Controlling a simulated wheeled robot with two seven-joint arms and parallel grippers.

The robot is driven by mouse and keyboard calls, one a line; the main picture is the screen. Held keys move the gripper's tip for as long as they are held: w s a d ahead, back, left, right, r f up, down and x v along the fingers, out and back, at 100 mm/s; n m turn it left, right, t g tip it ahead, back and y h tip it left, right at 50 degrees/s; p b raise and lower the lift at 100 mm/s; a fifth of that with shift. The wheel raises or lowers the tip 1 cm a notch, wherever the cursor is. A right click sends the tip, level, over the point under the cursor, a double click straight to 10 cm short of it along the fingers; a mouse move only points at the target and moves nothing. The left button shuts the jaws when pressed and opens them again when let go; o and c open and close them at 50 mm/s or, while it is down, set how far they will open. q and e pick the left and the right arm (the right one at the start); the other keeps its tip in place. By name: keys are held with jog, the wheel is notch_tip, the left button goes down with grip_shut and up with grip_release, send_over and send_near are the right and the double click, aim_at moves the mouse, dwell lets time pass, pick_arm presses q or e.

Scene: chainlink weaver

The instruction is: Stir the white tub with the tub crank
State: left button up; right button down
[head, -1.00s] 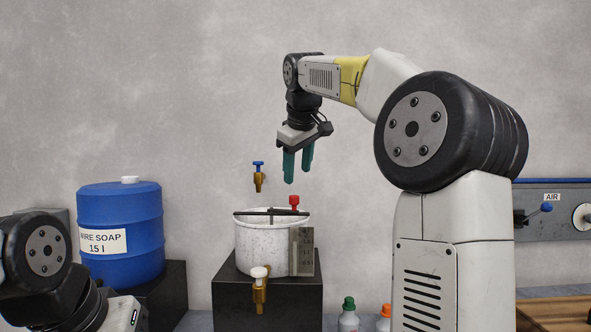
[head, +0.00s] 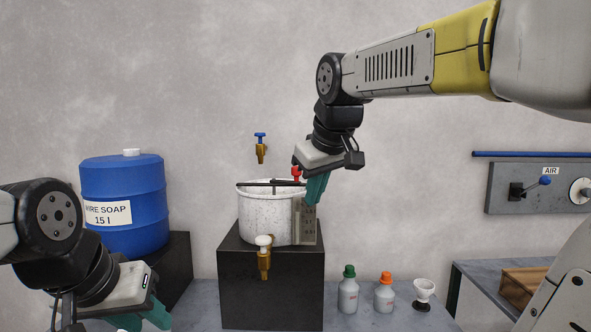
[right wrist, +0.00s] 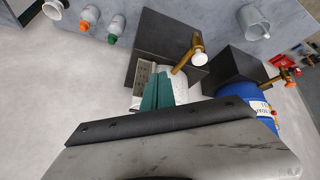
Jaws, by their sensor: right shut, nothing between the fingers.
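The white tub (head: 265,215) stands on a black block in the head view, a dark crank bar (head: 262,184) across its top. A red knob (head: 296,172) shows at the right rear of the rim; I cannot tell whether it belongs to the crank. My right gripper (head: 316,190) points down at the tub's right rim, shut and empty, and hides part of that side. In the right wrist view its teal fingers (right wrist: 158,92) cover part of the tub (right wrist: 180,84). My left gripper (head: 142,318) is low at the left, its fingers apart and partly cut off.
A blue soap drum (head: 122,205) stands left of the tub. A brass tap with a white knob (head: 264,258) sticks out at the tub's front. Two bottles (head: 348,290) and a small white cup (head: 424,292) stand on the grey bench to the right.

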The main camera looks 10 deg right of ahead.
jog(key=s+a+f+m+g+y, duration=0.1)
jog(key=s+f+m+y, duration=0.1)
jog(key=s+f+m, duration=0.3)
jog(key=s+a+f+y, duration=0.1)
jog(key=s+a+f, duration=0.1)
jog(key=s+f, duration=0.35)
jog(key=w+r+m+t+y, duration=0.1)
jog(key=w+r+m+y, duration=0.15)
jog(key=w, duration=0.65)
jog(key=w+r+m+t+y, duration=0.1)
jog(key=w+r+m+y, duration=0.15)
jog(key=w, duration=0.55)
jog(key=w+d+r+m+t+y, duration=0.1)
jog(key=w+d+r+m+t, duration=0.25)
jog(key=w+d, duration=0.45)
jog(key=w+d+r+m+t+y, duration=0.15)
jog(key=w+d+t, duration=0.25)
jog(key=w+d, duration=0.4)
jog(key=shift+h, duration=0.25)
jog(key=w+a, duration=0.6)
jog(key=a, duration=0.1)
jog(key=shift+r, duration=0.3)
jog(key=shift+s+a, duration=0.5)
jog(key=shift+s, duration=0.2)
jog(key=shift+a, duration=0.1)
